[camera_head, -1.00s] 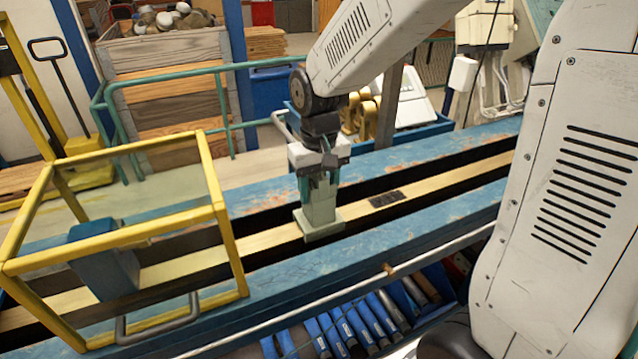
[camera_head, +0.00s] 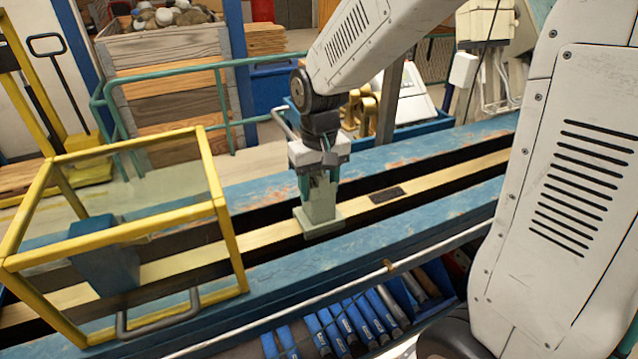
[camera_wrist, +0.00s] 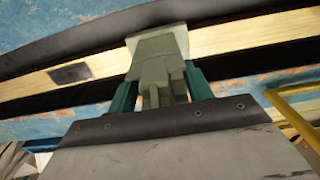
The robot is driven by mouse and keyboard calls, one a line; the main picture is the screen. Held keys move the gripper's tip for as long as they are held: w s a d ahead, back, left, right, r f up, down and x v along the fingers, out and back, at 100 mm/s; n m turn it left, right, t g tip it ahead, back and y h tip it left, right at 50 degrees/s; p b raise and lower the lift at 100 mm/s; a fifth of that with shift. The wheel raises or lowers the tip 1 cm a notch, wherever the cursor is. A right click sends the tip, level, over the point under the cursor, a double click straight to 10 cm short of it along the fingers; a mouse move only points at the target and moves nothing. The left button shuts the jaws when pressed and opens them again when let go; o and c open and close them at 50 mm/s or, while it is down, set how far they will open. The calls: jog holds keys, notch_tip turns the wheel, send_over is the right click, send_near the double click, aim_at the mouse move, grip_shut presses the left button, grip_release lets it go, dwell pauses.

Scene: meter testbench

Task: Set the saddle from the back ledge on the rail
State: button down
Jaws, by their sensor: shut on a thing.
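The saddle (camera_head: 318,213) is a grey-green block with a wide foot and a narrower upper part. It stands upright at the brass-coloured rail (camera_head: 270,235), with its foot over the rail's width. My gripper (camera_head: 317,178) is above it, with its teal fingers shut on the saddle's upper part. In the wrist view the saddle (camera_wrist: 160,68) is between the fingers, its foot across the rail (camera_wrist: 225,37). I cannot tell whether the foot bears fully on the rail. The saddle's underside is hidden.
A yellow-framed clear guard (camera_head: 228,235) stands over the rail at left, with a blue block (camera_head: 105,265) inside. A dark plate (camera_head: 387,195) lies on the rail to the right. Blue bench (camera_head: 430,212) strips flank the rail. Brass-coloured pieces (camera_head: 362,118) stand in a blue tray behind.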

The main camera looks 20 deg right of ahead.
aim_at(325, 213)
jog(key=shift+f, duration=0.1)
jog(key=c, duration=0.5)
grip_release()
jog(key=shift+r, duration=5.65)
jog(key=shift+t, duration=0.7)
jog(key=s+d, duration=0.1)
jog(key=s, duration=0.6)
jog(key=s+d, duration=0.1)
jog(key=s, duration=0.6)
jog(key=s+d, duration=0.1)
jog(key=s, duration=0.6)
jog(key=shift+s, duration=0.35)
